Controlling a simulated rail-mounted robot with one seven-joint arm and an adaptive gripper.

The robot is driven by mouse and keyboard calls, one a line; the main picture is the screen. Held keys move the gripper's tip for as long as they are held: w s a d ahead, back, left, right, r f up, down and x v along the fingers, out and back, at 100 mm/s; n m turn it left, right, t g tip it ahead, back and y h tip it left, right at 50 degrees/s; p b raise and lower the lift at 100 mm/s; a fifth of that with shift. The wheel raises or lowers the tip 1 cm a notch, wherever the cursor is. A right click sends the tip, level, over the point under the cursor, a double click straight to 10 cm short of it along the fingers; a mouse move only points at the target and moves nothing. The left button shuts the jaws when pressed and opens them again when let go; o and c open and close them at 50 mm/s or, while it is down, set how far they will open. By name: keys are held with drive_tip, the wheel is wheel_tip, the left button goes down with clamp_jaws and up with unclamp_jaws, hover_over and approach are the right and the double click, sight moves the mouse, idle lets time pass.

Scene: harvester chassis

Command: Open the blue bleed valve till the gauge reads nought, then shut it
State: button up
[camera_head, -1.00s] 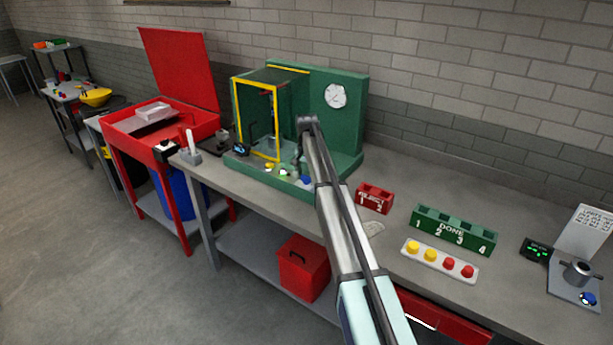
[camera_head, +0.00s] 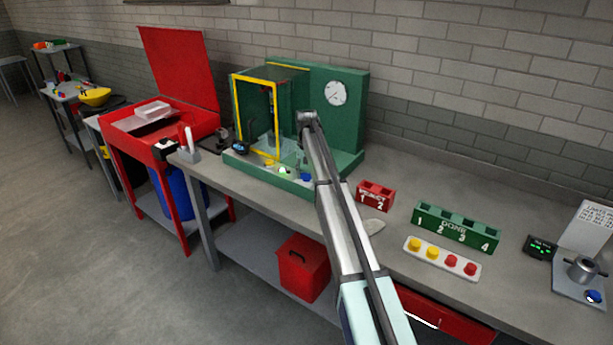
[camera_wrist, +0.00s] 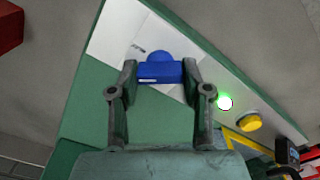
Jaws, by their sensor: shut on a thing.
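The blue bleed valve (camera_wrist: 160,71) is in the wrist view, a block-shaped handle with a rounded part behind it, on a pale plate. My gripper (camera_wrist: 160,74) is shut on the handle, one finger at each end. In the head view the valve shows as a small blue spot (camera_head: 306,177) at the front of the green test stand (camera_head: 350,130), and my arm hides part of this area. The gauge (camera_head: 336,92) is a white round dial on the stand's back panel. Its needle is too small to read.
A green-lit button (camera_wrist: 224,103) and a yellow button (camera_wrist: 249,122) are right of the valve in the wrist view. The yellow-framed guard (camera_head: 274,120) stands close to my arm's left. A red reject rack (camera_head: 375,196) and green done rack (camera_head: 456,228) are to the right.

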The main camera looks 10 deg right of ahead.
sight(307, 173)
drive_tip(key=n+b, duration=0.1)
drive_tip(key=n, duration=0.4)
drive_tip(key=shift+f+n+b, duration=0.15)
drive_tip(key=shift+n+b, duration=0.25)
drive_tip(key=n+b, duration=0.1)
drive_tip(key=n, duration=0.3)
drive_tip(key=shift+s+n, duration=0.1)
drive_tip(key=shift+n, duration=0.2)
drive_tip(key=o, duration=1.2)
drive_tip(key=shift+c, duration=0.2)
drive_tip(key=shift+r, duration=0.2)
wheel_tip(307, 173, up, 12)
drive_tip(key=shift+f, duration=0.1)
